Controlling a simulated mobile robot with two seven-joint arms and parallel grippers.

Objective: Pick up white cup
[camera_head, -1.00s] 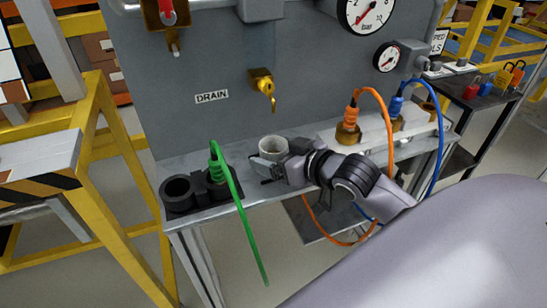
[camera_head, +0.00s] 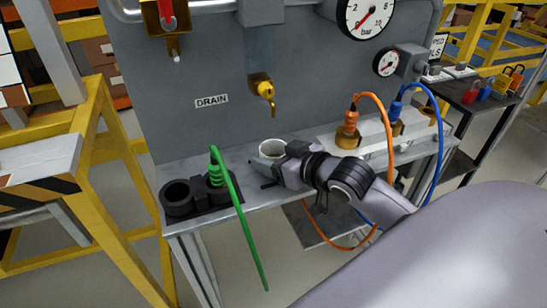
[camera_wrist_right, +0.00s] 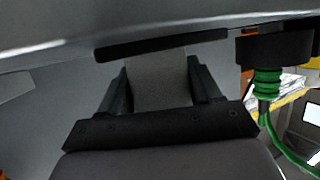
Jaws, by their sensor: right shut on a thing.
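The white cup (camera_head: 273,147) is upright at the grey bench, below the yellow drain tap, with its open rim facing up. My right gripper (camera_head: 262,164) reaches in from the right and is shut on the cup's side. In the right wrist view, the pale wall of the cup (camera_wrist_right: 158,80) fills the gap between the two dark fingers of this gripper (camera_wrist_right: 158,88). The cup's lower part is hidden behind the gripper in the head view, so I cannot tell whether it touches the bench. My left gripper is not in view.
A black holder (camera_head: 178,207) with an empty round socket and a green plug (camera_head: 215,172) stands left of the cup. A green hose (camera_head: 245,225) hangs over the bench edge. Orange (camera_head: 351,120) and blue (camera_head: 396,104) connectors stand at the right. The grey panel (camera_head: 200,60) rises behind.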

